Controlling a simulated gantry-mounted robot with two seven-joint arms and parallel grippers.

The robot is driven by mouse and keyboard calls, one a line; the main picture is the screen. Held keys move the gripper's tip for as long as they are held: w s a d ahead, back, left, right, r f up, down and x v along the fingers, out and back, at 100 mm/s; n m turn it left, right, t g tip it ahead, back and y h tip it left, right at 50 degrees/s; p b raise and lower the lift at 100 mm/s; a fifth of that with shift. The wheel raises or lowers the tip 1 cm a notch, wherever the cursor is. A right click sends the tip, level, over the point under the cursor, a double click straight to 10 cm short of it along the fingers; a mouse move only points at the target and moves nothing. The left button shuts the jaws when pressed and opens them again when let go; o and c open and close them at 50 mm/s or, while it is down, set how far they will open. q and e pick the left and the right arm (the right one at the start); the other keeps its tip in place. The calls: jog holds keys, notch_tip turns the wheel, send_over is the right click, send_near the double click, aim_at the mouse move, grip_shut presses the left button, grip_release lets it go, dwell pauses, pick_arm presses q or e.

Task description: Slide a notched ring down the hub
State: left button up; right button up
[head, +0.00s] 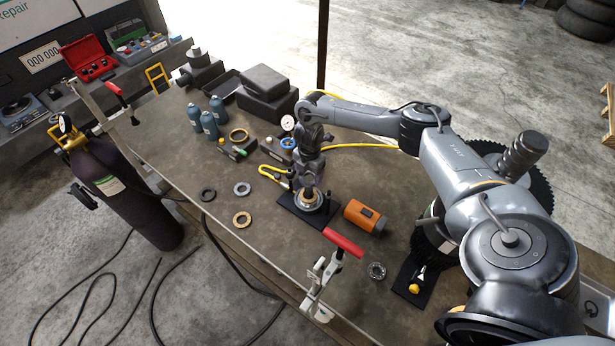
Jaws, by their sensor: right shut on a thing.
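The hub (309,204) stands upright on a dark base plate (329,222) near the middle of the workbench, with metal and brass-coloured rings around it. My right gripper (308,186) points down directly over the hub, its fingers at the hub's top. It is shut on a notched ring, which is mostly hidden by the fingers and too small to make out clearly. Loose on the bench to the left lie a dark ring (207,195), a grey ring (242,188) and a bronze ring (242,219). My left gripper is out of view.
An orange cylinder (361,215) lies just right of the base plate. A red-handled clamp (343,243) stands at the front edge, with a bearing (376,270) nearby. Blue-grey bottles (209,125), black boxes (265,83) and a yellow hose (360,146) are farther back. The bench's left front is mostly clear.

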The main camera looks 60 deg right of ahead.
aim_at(309, 189)
jog(key=shift+w+f+b, duration=0.1)
jog(key=shift+f+b, duration=0.4)
jog(key=shift+f, duration=0.1)
notch_tip(309, 189, down, 4)
jog(key=b, duration=0.4)
jog(key=shift+f, duration=0.25)
jog(key=shift+f+b, duration=0.9)
jog(key=shift+f, duration=0.65)
jog(key=o, duration=1.3)
jog(key=shift+o, duration=0.2)
jog(key=shift+r, duration=0.1)
